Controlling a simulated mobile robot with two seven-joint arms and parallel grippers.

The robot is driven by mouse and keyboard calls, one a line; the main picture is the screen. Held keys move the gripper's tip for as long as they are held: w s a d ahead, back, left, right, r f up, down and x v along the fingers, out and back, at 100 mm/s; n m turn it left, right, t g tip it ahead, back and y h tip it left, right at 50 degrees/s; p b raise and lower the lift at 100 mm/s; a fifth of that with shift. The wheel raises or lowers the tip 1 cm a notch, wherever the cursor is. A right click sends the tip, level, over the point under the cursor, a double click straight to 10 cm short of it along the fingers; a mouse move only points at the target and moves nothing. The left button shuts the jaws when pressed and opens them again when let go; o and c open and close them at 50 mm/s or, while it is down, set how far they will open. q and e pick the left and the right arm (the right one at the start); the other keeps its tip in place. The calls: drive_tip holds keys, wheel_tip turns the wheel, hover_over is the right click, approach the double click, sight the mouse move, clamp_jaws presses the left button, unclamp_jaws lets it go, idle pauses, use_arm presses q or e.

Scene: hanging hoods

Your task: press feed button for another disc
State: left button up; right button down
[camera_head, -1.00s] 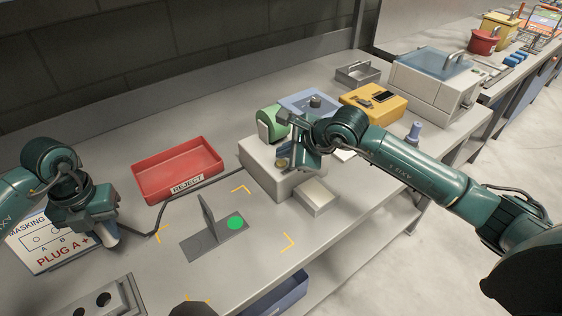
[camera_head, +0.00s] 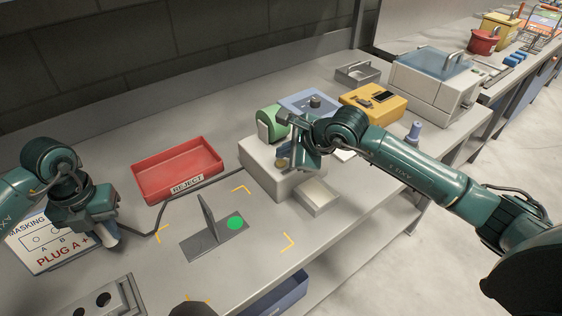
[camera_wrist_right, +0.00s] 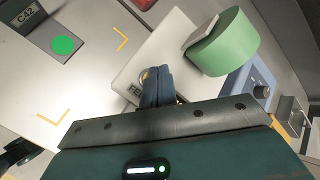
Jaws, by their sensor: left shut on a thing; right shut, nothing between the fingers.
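The white feeder box (camera_head: 262,165) stands mid-bench with a green roll (camera_head: 270,124) on top. Its round brass-coloured button (camera_head: 281,163) also shows in the right wrist view (camera_wrist_right: 145,75), beside a partly hidden "FEED" label (camera_wrist_right: 134,89). My right gripper (camera_head: 290,161) is shut and empty, its fingertips at the button; I cannot tell whether they touch it. Its closed fingers (camera_wrist_right: 157,84) cover part of the button. My left gripper (camera_head: 100,226) is at the left, shut on a pale cylindrical object (camera_head: 105,236). A green disc (camera_head: 235,223) lies on the grey bracket's base (camera_head: 208,243).
A red REJECT tray (camera_head: 178,170) lies left of the feeder. A white pad (camera_head: 318,196) sits at its front. A blue box (camera_head: 309,102) and a yellow box (camera_head: 374,103) stand behind. A masking sign (camera_head: 48,250) is at the left. Yellow corner marks surround the bracket.

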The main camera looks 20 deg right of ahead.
use_arm(q)
drive_tip(key=shift+f+b, duration=0.65)
use_arm(e)
drive_tip(key=shift+f, duration=0.45)
use_arm(q)
drive_tip(key=shift+f+b, duration=0.5)
use_arm(e)
drive_tip(key=shift+f, duration=0.4)
use_arm(q)
drive_tip(key=shift+r+p, duration=0.25)
drive_tip(key=shift+p, duration=0.05)
use_arm(e)
drive_tip(key=shift+r, duration=0.8)
drive_tip(key=shift+r, duration=0.1)
